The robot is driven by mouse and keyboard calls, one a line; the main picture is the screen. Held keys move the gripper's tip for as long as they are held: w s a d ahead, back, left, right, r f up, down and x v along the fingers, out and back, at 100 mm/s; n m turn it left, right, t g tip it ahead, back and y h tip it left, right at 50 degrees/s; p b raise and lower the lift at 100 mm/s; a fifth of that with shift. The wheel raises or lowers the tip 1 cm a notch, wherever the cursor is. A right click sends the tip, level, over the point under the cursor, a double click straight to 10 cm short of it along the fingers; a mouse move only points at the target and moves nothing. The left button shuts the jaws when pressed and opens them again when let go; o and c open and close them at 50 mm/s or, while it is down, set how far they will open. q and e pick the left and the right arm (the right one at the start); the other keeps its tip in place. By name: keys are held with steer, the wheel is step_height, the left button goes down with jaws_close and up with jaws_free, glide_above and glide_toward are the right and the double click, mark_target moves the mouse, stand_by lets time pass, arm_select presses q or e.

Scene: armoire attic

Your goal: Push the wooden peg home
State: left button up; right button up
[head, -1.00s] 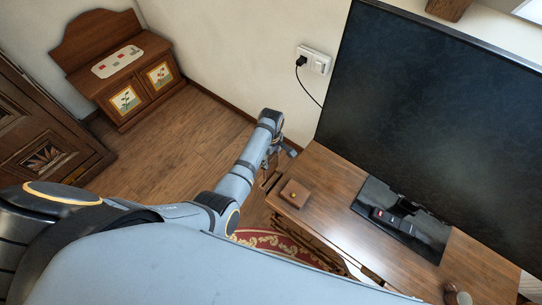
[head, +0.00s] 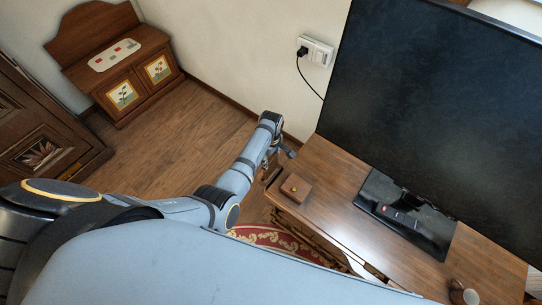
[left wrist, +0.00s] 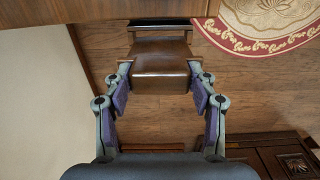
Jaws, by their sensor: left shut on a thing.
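The wooden peg (left wrist: 160,72) is a smooth brown block between the fingers of my left gripper (left wrist: 160,92) in the left wrist view. The purple finger pads lie along its two sides, and the gripper is shut on it. The peg's far end meets a darker piece with a black strip (left wrist: 160,22) beside a wooden edge; I cannot tell how deep it sits. In the head view my left gripper (head: 276,156) is at the left end of the wooden stand (head: 330,215), partly hidden by its own arm. My right gripper is not in view.
A small brown box (head: 295,188) with a gold spot lies on the stand. A large screen (head: 435,120), a remote (head: 399,216) and a small brown cup-like thing (head: 462,293) are there too. A red rug (head: 270,237) lies below. The floor by the cabinet (head: 125,75) is clear.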

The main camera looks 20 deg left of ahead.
mark_target(271, 169)
arm_select(q)
steer(key=shift+p, duration=0.3)
stand_by(0.9)
steer(key=shift+r+p, duration=0.1)
steer(key=shift+p, duration=0.3)
stand_by(0.4)
steer(key=shift+f+b, duration=4.6)
steer(key=shift+f, duration=1.1)
steer(key=o, duration=1.7)
steer(key=shift+o, duration=0.2)
steer(key=shift+r, duration=0.1)
step_height(271, 169, up, 12)
